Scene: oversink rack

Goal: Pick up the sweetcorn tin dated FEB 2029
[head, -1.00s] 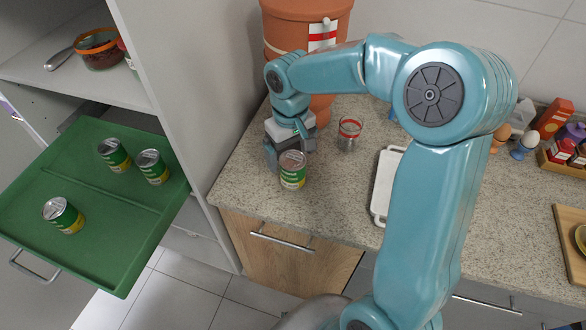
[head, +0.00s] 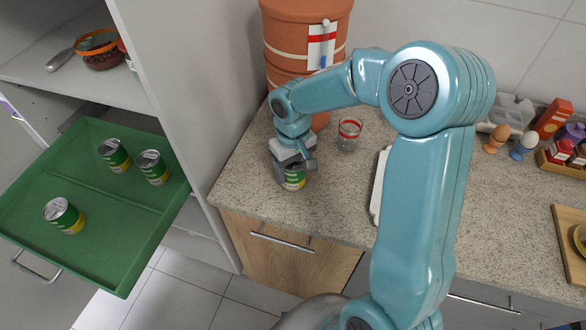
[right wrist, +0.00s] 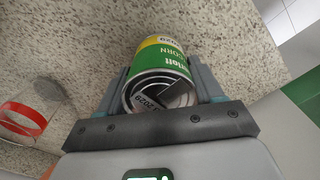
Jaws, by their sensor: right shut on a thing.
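My right gripper (head: 292,172) is shut on a green and yellow sweetcorn tin (head: 295,182), which appears to stand upright on the worktop. In the right wrist view the tin (right wrist: 160,58) sits between the two fingers, with "CORN" on its label. Its lid carries a date ending in 2029; the month is hard to read. Three similar tins stand in the green pull-out tray (head: 105,225): one at the front left (head: 64,216), one at the back (head: 114,155) and one at the right (head: 153,167). Their dates are too small to read. My left gripper is not in view.
A glass with a red band (head: 348,134) stands right of the gripper. A terracotta container (head: 285,60) stands behind it. A white tray (head: 381,185) lies farther right, partly behind my arm. The worktop (head: 245,178) left of the tin is clear.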

